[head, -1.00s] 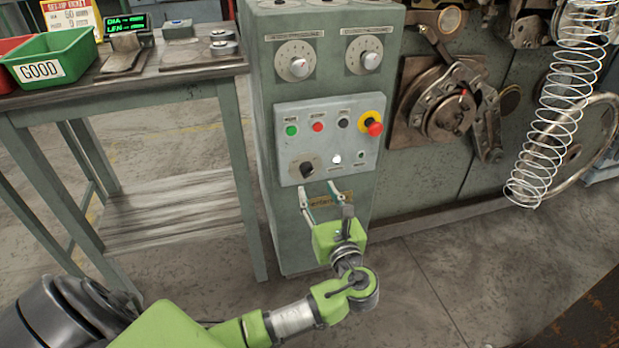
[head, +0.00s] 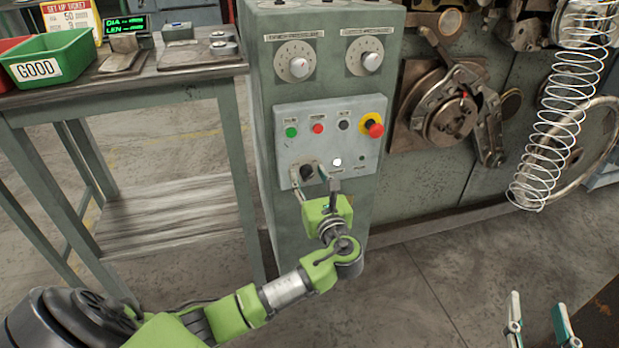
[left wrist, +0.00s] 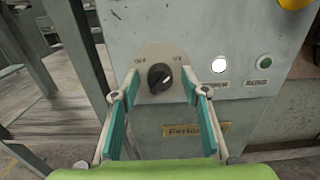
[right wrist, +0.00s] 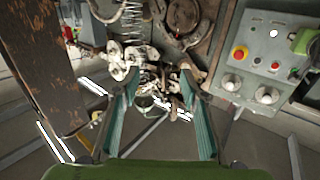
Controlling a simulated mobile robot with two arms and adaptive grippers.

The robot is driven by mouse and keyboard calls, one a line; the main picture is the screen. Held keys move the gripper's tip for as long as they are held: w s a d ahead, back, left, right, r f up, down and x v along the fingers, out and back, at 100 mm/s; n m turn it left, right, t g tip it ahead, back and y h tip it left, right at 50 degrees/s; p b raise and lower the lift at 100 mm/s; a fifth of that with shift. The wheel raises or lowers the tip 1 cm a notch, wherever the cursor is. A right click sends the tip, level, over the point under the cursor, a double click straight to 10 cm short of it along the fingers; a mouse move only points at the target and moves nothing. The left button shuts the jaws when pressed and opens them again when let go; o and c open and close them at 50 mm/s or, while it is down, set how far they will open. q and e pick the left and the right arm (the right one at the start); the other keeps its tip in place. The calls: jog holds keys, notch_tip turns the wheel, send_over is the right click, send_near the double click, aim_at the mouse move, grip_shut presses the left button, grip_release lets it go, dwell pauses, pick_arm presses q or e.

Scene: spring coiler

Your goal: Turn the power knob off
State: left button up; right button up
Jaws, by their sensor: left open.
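The power knob (head: 307,172) is a black rotary knob on the lower left of the control panel. In the left wrist view the knob (left wrist: 159,78) sits on a pale plate with a label on each side. Its ridge looks slanted, with a light mark toward the upper right. My left gripper (head: 309,181) is open just in front of it. In the left wrist view its fingers (left wrist: 159,97) are spread to the left and right of the knob, apparently apart from it. My right gripper (head: 538,304) is open and empty at the lower right.
A white lamp (head: 337,161) glows right of the knob. Green, red and black buttons and a red emergency stop (head: 372,127) sit above. A workbench (head: 190,68) with a green bin (head: 50,55) stands left. A wire spring (head: 560,110) hangs at right.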

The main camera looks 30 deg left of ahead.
pick_arm(q)
jog(key=c, duration=1.1)
jog(key=shift+o, duration=0.2)
